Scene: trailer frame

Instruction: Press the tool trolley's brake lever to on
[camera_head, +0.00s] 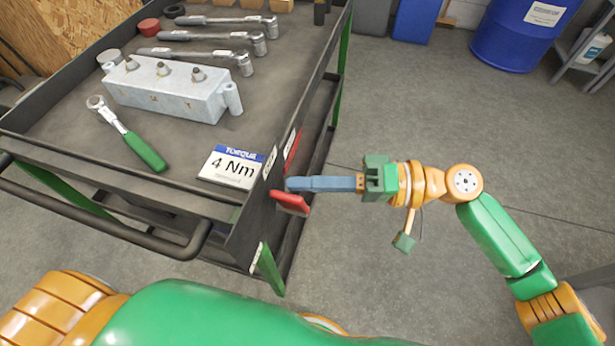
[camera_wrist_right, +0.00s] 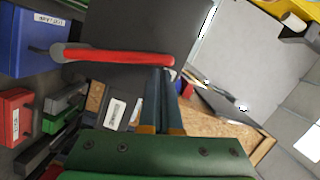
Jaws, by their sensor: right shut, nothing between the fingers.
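The tool trolley (camera_head: 225,200) stands at the left in the head view, with a dark side plate at its right end. The red brake lever (camera_head: 290,202) sticks out from this plate. In the right wrist view the lever (camera_wrist_right: 112,54) lies nearly level across a dark panel, its pivot end at the left. My right gripper (camera_head: 288,184) is shut and empty, its blue-grey fingers pointing left just above the lever. In the wrist view the fingertips (camera_wrist_right: 162,70) are at the lever's right end; I cannot tell whether they touch. My left gripper is out of view.
A red strip (camera_head: 292,150) and small white labels are on the side plate. A blue drum (camera_head: 520,35) stands behind.

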